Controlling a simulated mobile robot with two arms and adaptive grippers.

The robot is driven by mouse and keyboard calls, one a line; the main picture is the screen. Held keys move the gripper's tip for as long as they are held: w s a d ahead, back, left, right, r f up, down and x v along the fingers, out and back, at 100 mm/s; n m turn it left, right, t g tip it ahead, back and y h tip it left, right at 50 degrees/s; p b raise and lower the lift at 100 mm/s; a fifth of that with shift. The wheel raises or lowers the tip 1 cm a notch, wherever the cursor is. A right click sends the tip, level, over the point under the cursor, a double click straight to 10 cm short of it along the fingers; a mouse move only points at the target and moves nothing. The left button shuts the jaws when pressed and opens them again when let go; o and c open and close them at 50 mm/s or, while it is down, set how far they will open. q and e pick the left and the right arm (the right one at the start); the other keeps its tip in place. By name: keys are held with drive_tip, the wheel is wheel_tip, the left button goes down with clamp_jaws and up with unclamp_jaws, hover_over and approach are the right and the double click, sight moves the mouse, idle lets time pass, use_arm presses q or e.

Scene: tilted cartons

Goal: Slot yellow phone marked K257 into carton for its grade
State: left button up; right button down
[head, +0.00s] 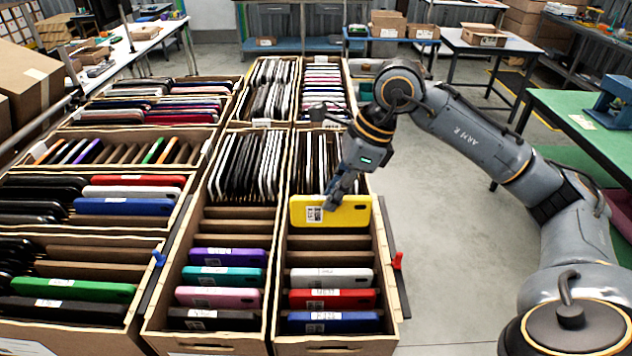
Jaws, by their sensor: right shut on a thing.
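The yellow phone (344,213) with a white label stands on its long edge at the upper end of the near right carton (391,306). My right gripper (332,200) is shut on the phone's top edge, reaching down from above. The label's print is too small to read. The phone's lower edge is at the carton's dividers; I cannot tell how deep it sits. Below it in that carton are a white phone (331,279), a red phone (333,299) and a blue phone (333,322). My left gripper does not show.
Cartons full of upright phones stand to the left and behind. The neighbouring carton holds purple (228,257), teal (223,277) and pink (218,297) phones below empty slots. A red clip (398,261) sits on the right side. Open floor lies right, before a green table (580,125).

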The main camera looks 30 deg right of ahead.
sight(332, 226)
drive_tip(key=shift+s+f, duration=0.25)
drive_tip(key=shift+s, duration=0.2)
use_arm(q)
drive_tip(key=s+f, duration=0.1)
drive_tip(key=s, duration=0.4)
use_arm(e)
drive_tip(key=shift+w+f+b, duration=0.1)
drive_tip(key=shift+f+b, duration=0.65)
drive_tip(key=shift+f, duration=0.05)
drive_tip(key=shift+f+b, duration=0.6)
drive_tip(key=shift+f, duration=0.3)
drive_tip(key=shift+f+b, duration=0.4)
drive_tip(key=shift+f, duration=0.15)
wheel_tip(332, 226, down, 2)
drive_tip(key=shift+f+b, duration=0.25)
drive_tip(key=shift+b, duration=0.95)
drive_tip(key=shift+f+b, duration=0.75)
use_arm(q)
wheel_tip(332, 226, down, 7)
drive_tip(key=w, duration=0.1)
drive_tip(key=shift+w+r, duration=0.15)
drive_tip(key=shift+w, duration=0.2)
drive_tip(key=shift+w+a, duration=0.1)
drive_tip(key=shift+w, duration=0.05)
